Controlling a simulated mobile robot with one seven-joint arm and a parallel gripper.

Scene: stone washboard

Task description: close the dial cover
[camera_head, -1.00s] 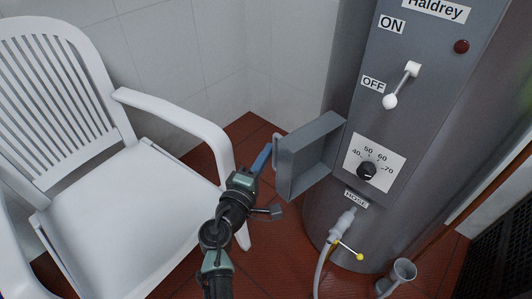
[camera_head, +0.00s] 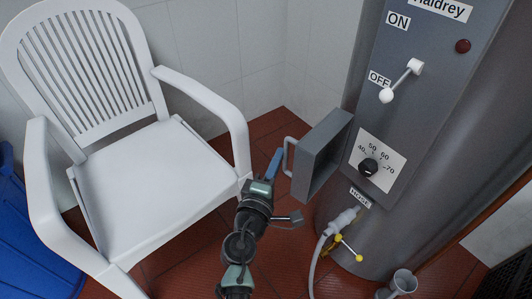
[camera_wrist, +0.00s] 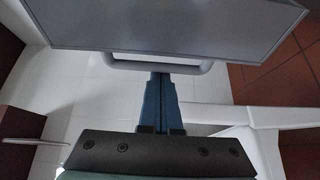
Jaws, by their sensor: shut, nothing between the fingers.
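The dial cover (camera_head: 322,155) is a grey open box hinged on the left of the dial plate (camera_head: 380,160). It stands open, leaving the black dial knob (camera_head: 369,167) exposed. A loop handle (camera_head: 288,156) sits on its outer face. My gripper (camera_head: 276,160) is shut and empty, with its blue fingers beside the handle on the outer side of the cover. In the wrist view, the cover's flat outer face (camera_wrist: 180,30) fills the top, and my finger tips (camera_wrist: 160,78) are at the handle bar (camera_wrist: 205,68). I cannot tell whether they touch it.
The grey boiler (camera_head: 400,210) carries a white lever (camera_head: 401,82) above the dial and a hose fitting (camera_head: 343,220) below it. A white plastic chair (camera_head: 150,170) stands left of my arm. A blue bin (camera_head: 35,245) is at the far left. A grey cup-like object (camera_head: 403,281) is low right.

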